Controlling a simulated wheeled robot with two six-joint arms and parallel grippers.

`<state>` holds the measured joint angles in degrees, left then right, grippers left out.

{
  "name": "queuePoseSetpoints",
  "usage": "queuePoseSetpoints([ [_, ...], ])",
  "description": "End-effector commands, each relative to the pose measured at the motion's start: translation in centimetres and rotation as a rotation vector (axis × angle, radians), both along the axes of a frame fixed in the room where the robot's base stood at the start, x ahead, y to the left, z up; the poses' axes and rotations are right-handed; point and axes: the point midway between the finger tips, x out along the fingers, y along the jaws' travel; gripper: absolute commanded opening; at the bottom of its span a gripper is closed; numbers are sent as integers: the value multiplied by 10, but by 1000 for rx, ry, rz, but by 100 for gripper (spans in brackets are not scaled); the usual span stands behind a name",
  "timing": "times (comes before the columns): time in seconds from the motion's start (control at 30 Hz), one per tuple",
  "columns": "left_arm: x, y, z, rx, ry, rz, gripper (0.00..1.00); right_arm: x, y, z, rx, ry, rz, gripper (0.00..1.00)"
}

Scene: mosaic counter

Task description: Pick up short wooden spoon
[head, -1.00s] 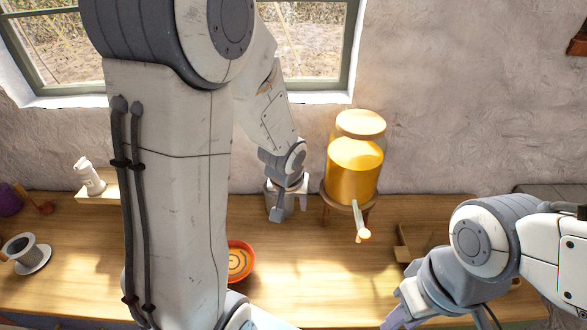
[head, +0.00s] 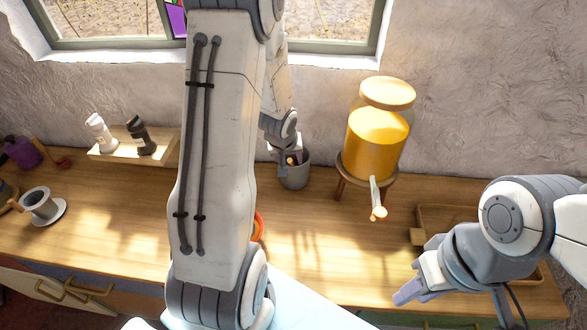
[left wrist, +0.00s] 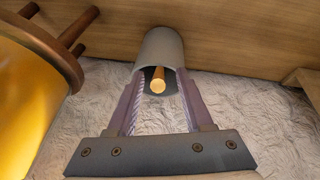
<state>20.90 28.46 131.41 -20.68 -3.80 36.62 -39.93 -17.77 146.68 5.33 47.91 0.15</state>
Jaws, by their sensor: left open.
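The short wooden spoon shows as a round wooden handle end (left wrist: 158,82) standing in a grey cylindrical holder (left wrist: 162,45) in the left wrist view. In the head view the handle end (head: 291,160) pokes from the same holder (head: 295,176) at the back of the counter; its lower part is hidden inside. My left gripper (left wrist: 160,92) is open, one finger on each side of the handle, with no contact visible. In the head view my left gripper (head: 286,150) is at the holder's mouth, partly hidden. My right gripper (head: 418,286) is over the front right of the counter, away from the spoon.
A honey-coloured jar dispenser (head: 378,140) on a wooden stand is close right of the holder. A wooden tray (head: 440,222) lies at right. An orange bowl (head: 259,226) is mostly behind my left arm. A shelf with shakers (head: 130,148) and a cup (head: 40,204) are at left.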

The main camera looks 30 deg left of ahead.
Motion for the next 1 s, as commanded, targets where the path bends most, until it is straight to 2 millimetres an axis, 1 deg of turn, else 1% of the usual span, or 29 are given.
queuePoseSetpoints([
  [0.03, 5, 0, -13, -1, 2, 0, 51, 0, 0, -9, 0, 0, 0, 35],
  [0.13, 10, 2, -25, -1, 3, 0, 51, 0, 0, -16, 0, 0, 1, 35],
  [0.2, 12, 2, -28, 0, 1, -1, 51, 0, 0, -17, 0, 0, 1, 35],
  [0.4, 12, 2, -26, 0, 1, -2, 51, 0, 0, -15, 0, 0, 1, 35],
  [0.47, 12, 2, -26, 0, 1, -2, 28, 0, 0, -15, 0, 0, 1, 35],
  [0.5, 12, 2, -26, 0, 1, -2, 13, 0, 0, -15, 0, 0, 1, 35],
  [0.53, 12, 2, -26, 0, 1, -2, 1, 0, 0, -15, 0, 0, 1, 35],
  [0.57, 12, 2, -26, 0, 1, -2, 0, 0, 0, -15, 0, 0, 1, 35],
  [0.87, 12, 2, -25, 0, 1, -2, 0, 0, 0, -15, 0, 0, 1, 35],
  [1.0, 12, 2, -21, 0, 1, -1, 0, 0, 0, -11, 0, 0, 1, 35],
])
